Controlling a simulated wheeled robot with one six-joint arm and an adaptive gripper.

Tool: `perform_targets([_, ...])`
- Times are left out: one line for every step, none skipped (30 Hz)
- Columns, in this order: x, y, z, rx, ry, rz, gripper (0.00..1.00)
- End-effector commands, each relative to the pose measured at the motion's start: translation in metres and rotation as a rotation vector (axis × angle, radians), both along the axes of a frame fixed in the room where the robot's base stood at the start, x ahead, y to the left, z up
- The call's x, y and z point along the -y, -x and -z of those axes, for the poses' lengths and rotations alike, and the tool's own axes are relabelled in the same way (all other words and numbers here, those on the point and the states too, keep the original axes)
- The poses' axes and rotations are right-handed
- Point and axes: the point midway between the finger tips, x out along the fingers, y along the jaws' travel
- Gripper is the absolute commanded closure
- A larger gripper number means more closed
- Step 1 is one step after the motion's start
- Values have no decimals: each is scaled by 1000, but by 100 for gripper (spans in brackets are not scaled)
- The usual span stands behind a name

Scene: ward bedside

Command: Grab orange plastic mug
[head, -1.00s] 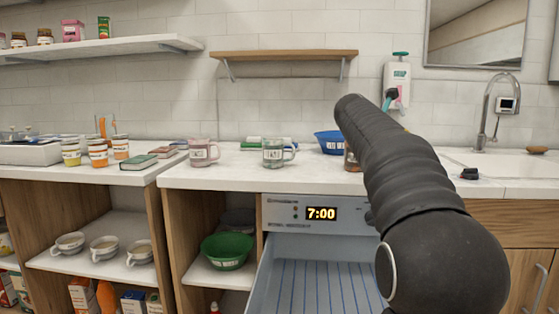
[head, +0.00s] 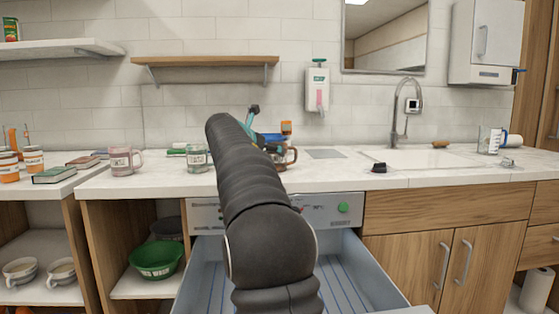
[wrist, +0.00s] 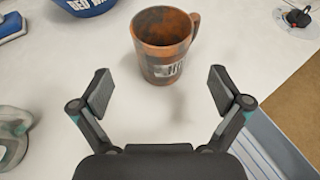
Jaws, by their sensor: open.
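The orange-brown mug (wrist: 160,52) stands upright on the white counter in the wrist view, with a label on its side and its handle at the right. In the head view the mug (head: 291,155) is partly hidden behind my arm. My gripper (wrist: 160,92) is open and empty. Its two fingers are spread apart on the near side of the mug, one toward each side, not touching it. In the head view my arm hides most of the gripper.
A blue bowl (wrist: 82,5) lies beyond to the left, and a clear glass mug (wrist: 12,135) is near left. A pink mug (head: 122,161) stands farther left on the counter. An open drawer (head: 345,270) juts out below the counter.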

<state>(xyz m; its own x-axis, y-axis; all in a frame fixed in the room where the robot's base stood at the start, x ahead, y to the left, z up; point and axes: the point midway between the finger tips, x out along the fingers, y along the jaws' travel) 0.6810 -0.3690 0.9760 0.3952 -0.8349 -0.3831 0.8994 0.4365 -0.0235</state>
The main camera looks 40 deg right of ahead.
Motion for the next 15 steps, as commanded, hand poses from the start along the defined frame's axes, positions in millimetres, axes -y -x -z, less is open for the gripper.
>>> perform_targets([2,-1,1,0,0,0,1])
perform_targets([3,-1,1,0,1,0,1])
perform_targets([5,-2,1,1,1,0,1])
perform_targets([7,-3,2,1,1,1,1])
perform_targets([10,-3,2,1,1,1,1])
perform_targets([15,-5,4,0,0,2,1])
perform_targets([20,-6,5,1,0,4,1])
perform_targets([24,-8,6,0,-1,4,1])
perform_targets([29,-10,7,0,-1,4,1])
perform_targets([34,-11,8,0,-1,4,1])
perform_targets([37,-13,10,-1,-1,4,1])
perform_targets([41,-15,11,0,0,3,1])
perform_targets([43,-16,13,1,0,3,1])
perform_targets([46,-17,14,1,0,3,1])
perform_targets([48,-19,15,1,-1,2,1])
